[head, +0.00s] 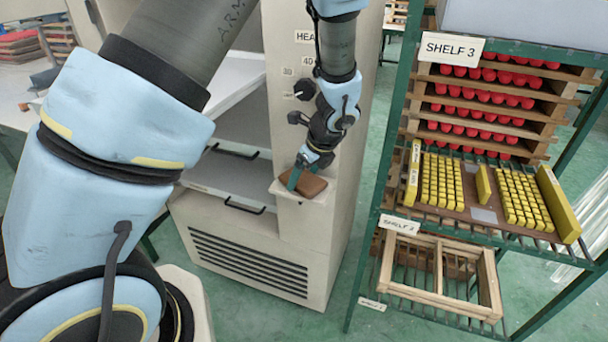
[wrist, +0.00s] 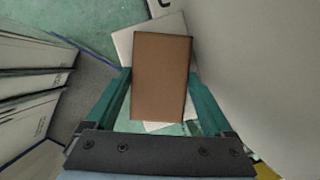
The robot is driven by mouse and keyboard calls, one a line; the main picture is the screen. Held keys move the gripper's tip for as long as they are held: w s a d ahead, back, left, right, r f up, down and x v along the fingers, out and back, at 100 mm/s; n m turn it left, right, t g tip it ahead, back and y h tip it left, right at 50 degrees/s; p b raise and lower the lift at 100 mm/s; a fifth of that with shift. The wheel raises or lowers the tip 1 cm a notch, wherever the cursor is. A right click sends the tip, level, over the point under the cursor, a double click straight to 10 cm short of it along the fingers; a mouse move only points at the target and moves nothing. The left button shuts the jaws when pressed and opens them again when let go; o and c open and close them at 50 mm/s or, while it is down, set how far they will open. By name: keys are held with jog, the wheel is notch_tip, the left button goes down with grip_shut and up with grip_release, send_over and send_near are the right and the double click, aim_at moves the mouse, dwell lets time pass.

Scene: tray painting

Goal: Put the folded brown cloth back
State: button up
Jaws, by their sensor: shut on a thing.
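The folded brown cloth (head: 307,184) is a small flat brown block at a small pale ledge (head: 283,190) on the front of the oven-like cabinet. In the wrist view the cloth (wrist: 161,75) lies between the two green fingers of my gripper (wrist: 161,88), which are shut on its sides. In the head view my gripper (head: 296,177) reaches down to the cloth from above. The pale ledge shows behind the cloth in the wrist view (wrist: 124,45). I cannot tell whether the cloth touches the ledge.
The beige cabinet (head: 330,240) has drawers or shelves with black handles (head: 244,207) left of the ledge. A green shelf rack (head: 376,215) stands to the right, with red pieces (head: 480,100), yellow blocks (head: 440,180) and a wooden frame (head: 400,285). Green floor lies between.

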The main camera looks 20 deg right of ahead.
jog(key=o, duration=1.2)
jog(key=shift+f, duration=0.1)
jog(key=shift+r, duration=0.25)
jog(key=b+v, duration=0.1)
jog(key=v, duration=1.1)
